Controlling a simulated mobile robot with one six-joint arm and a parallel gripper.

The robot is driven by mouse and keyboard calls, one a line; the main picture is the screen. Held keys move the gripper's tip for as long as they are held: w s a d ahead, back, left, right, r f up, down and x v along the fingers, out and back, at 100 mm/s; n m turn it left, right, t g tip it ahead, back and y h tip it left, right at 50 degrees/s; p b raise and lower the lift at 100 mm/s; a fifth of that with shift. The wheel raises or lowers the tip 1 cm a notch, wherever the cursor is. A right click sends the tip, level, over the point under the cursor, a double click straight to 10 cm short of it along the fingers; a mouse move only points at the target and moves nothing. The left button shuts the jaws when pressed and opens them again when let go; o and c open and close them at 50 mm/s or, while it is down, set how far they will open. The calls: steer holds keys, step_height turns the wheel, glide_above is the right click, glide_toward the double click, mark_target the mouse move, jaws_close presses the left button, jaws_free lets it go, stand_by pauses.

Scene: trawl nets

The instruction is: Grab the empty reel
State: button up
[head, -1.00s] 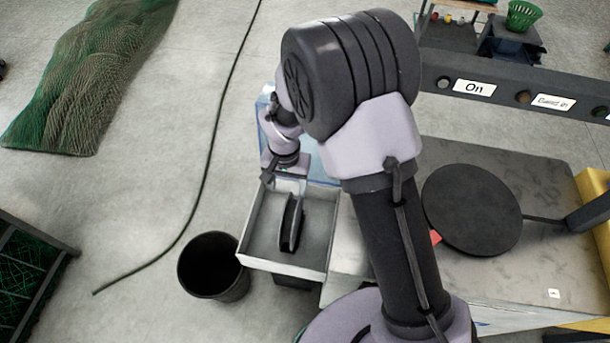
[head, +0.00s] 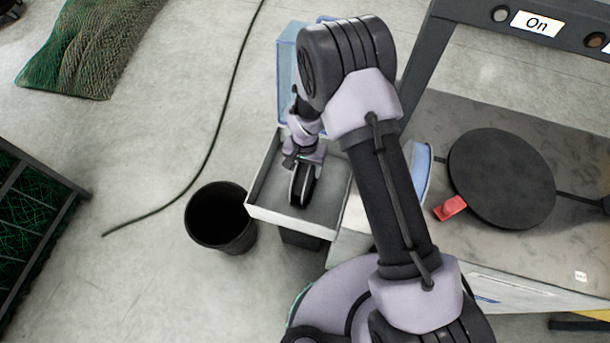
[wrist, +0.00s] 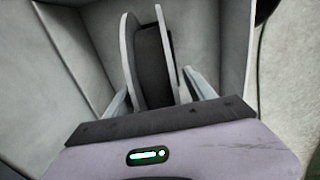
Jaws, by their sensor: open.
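The empty reel (head: 303,188) is black in the middle with pale flange edges and stands on its rim in a shallow grey tray (head: 336,197). In the wrist view the reel (wrist: 152,62) stands upright between my gripper's two fingers. My gripper (wrist: 158,90) is open, with one pale finger on each side of the reel. A gap shows at the left finger; whether the right finger touches cannot be told. In the head view my gripper (head: 303,165) is over the tray, just above the reel, and hides its upper part.
A black bin (head: 220,218) stands left of the tray. A blue clear container (head: 287,75) is behind it. To the right a bench (head: 480,120) carries a black disc (head: 502,178) and a red piece (head: 450,208). A cable (head: 222,125) lies on the floor.

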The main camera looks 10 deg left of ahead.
steer(key=shift+r, duration=0.2)
steer(key=shift+c, duration=0.8)
jaws_close()
steer(key=shift+r, duration=0.1)
